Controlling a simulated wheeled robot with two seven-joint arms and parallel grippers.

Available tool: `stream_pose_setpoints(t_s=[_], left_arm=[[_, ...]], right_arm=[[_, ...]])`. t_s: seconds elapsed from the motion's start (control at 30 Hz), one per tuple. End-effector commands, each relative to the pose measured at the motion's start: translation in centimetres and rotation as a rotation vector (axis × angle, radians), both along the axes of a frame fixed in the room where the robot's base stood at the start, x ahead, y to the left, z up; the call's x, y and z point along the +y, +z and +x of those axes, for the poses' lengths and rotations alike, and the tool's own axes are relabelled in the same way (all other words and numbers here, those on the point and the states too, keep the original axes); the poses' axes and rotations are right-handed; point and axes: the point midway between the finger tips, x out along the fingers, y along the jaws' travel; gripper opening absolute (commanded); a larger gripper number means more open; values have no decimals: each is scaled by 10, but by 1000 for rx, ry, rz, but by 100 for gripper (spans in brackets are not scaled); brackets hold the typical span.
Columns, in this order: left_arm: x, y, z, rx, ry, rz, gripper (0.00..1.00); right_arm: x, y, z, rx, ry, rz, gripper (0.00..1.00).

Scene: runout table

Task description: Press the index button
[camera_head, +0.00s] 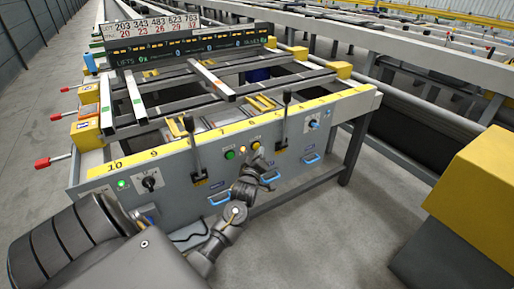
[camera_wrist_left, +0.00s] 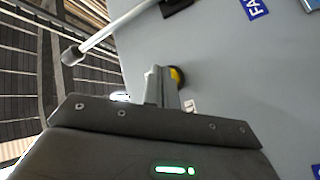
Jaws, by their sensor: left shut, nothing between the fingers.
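A yellow button (camera_head: 255,145) and a green button (camera_head: 229,155) sit on the grey front panel (camera_head: 180,205) of the runout table. I cannot read a label that tells which one is the index button. My left gripper (camera_head: 260,157) is in front of the panel, just below the yellow button. In the left wrist view its fingers (camera_wrist_left: 160,86) are shut and empty. The yellow button (camera_wrist_left: 178,78) shows right beside the fingertips there, partly hidden by them. I cannot tell whether they touch. My right gripper is not in view.
Black-handled levers stand left (camera_head: 190,125) and right (camera_head: 286,98) of the buttons. One lever (camera_wrist_left: 110,32) shows near the fingers in the wrist view. Blue handles (camera_head: 219,198) and knobs (camera_head: 152,182) line the panel. A yellow-topped block (camera_head: 480,185) stands at right; the floor between is clear.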

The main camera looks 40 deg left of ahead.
Motion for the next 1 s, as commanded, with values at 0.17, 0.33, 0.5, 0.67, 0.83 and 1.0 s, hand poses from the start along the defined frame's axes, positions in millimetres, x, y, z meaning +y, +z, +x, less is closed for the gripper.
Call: stream_pose_setpoints(t_s=[0.17, 0.33, 0.5, 0.67, 0.83, 1.0], left_arm=[[4, 0, 1, -1, -1, 0, 0], [4, 0, 1, 0, 0, 0, 0], [4, 0, 1, 0, 0, 0, 0], [5, 0, 2, 0, 0, 0, 0], [7, 0, 2, 0, 0, 0, 0], [9, 0, 3, 0, 0, 0, 0]], right_arm=[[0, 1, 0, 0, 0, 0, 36], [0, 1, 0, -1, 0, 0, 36], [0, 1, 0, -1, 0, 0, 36], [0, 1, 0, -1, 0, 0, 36], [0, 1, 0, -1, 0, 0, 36], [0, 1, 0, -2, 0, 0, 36]])
